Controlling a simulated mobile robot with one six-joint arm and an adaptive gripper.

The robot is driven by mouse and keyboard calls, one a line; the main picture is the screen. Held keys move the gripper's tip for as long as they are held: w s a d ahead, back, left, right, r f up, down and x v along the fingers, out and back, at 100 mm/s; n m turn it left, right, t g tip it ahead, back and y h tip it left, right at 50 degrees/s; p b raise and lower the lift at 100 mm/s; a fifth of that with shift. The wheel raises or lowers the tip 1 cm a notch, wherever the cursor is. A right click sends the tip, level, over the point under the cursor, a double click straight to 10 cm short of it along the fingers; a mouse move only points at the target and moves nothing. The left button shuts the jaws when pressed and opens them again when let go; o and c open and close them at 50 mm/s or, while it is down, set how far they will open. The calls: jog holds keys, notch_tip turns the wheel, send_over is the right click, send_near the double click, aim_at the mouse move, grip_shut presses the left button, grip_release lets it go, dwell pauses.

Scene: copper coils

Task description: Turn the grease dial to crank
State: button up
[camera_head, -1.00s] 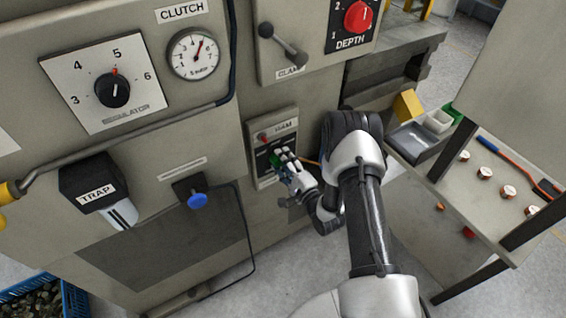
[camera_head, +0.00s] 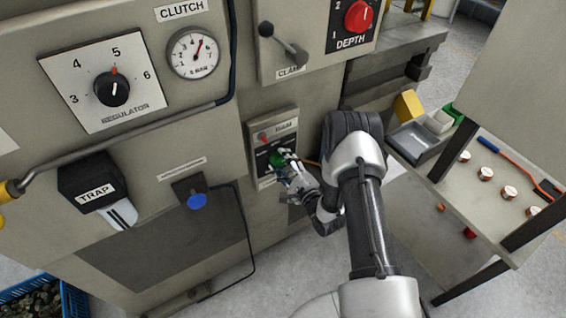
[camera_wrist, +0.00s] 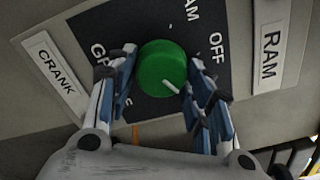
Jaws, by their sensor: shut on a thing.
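The grease dial is a round green knob (camera_wrist: 162,66) with a white pointer line, on a black plate in the wrist view. Its pointer slants to the lower right of that picture. The plate reads "OFF", "RAM" and a partly hidden word starting "GR". A white "CRANK" label (camera_wrist: 55,76) is at the left and a "RAM" label (camera_wrist: 269,52) at the right. My gripper (camera_wrist: 161,72) is shut on the green knob, with fingers on its left and right sides. In the head view the knob (camera_head: 275,159) is partly hidden by my gripper (camera_head: 284,162).
A clamp lever (camera_head: 283,44) and a red depth dial (camera_head: 358,16) are above. A blue knob (camera_head: 197,200) is at the lower left. A shelf (camera_head: 480,205) with copper coils and a grey tray (camera_head: 418,140) stand to the right.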

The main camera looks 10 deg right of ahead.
jog(key=o, duration=1)
jog(key=shift+s, duration=0.1)
jog(key=v, duration=1.2)
